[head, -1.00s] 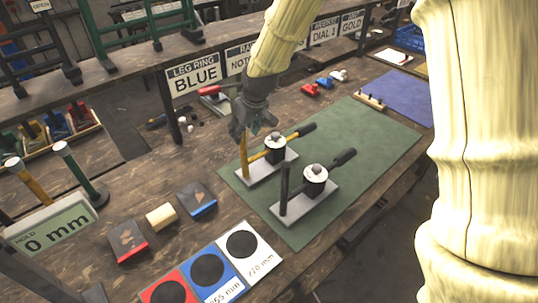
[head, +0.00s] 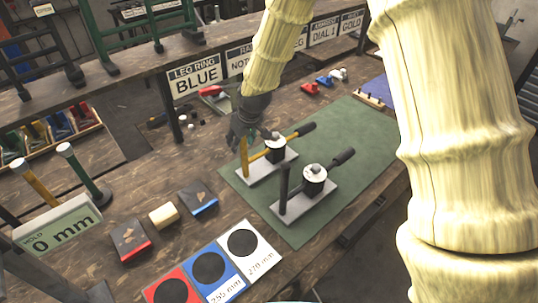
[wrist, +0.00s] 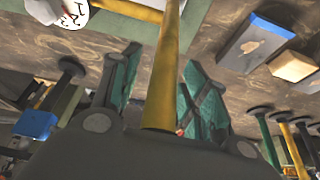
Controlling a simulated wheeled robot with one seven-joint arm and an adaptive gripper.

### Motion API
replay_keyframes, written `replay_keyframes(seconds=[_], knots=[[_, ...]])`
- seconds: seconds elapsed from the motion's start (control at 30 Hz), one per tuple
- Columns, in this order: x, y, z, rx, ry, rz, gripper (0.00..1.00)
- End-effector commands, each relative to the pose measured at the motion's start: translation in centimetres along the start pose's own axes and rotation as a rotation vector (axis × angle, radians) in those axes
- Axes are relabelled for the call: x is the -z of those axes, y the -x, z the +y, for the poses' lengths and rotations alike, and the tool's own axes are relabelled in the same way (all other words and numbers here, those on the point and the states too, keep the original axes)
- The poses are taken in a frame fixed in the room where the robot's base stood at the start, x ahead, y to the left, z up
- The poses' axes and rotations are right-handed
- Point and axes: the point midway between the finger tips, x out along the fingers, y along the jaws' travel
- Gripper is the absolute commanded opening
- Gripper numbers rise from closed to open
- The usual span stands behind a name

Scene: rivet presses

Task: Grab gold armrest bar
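The gold armrest bar (head: 244,157) stands upright at the left end of the rear press, which has a pale base plate (head: 262,174) and a black cylinder (head: 275,149). My gripper (head: 242,136) is at the top of this bar in the head view. In the wrist view, the gold bar (wrist: 164,70) runs between the two teal-padded fingers of my gripper (wrist: 162,85). A gap shows on each side of the bar, so the gripper is open around it, not clamped. The bar's near end is hidden behind my gripper body.
A second press with a dark bar (head: 284,185) stands in front on the green mat (head: 330,150). Red and blue blocks, a wooden block (head: 163,216) and coloured length cards (head: 208,267) lie nearer. A shelf with signs (head: 195,75) runs behind my gripper.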

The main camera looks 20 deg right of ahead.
Motion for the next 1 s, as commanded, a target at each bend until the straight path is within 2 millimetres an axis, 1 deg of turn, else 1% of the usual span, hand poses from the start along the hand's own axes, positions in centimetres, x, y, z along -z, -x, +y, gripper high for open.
replay_keyframes(seconds=[0.03, 0.17, 0.2, 0.67, 0.87, 1.0], knots=[[0.0, 0.0, 0.0, 0.0, 0.0, 0.0, 0.32], [0.0, 0.0, 0.0, 0.0, 0.0, 0.0, 0.08], [0.0, 0.0, 0.0, 0.0, 0.0, 0.0, 0.01], [0.2, 0.3, 0.0, 0.0, 0.0, 0.002, 0.0], [0.9, 1.9, 0.0, -0.001, 0.001, 0.004, 0.0], [1.8, 4.0, 0.0, -0.001, 0.002, 0.006, 0.0]])
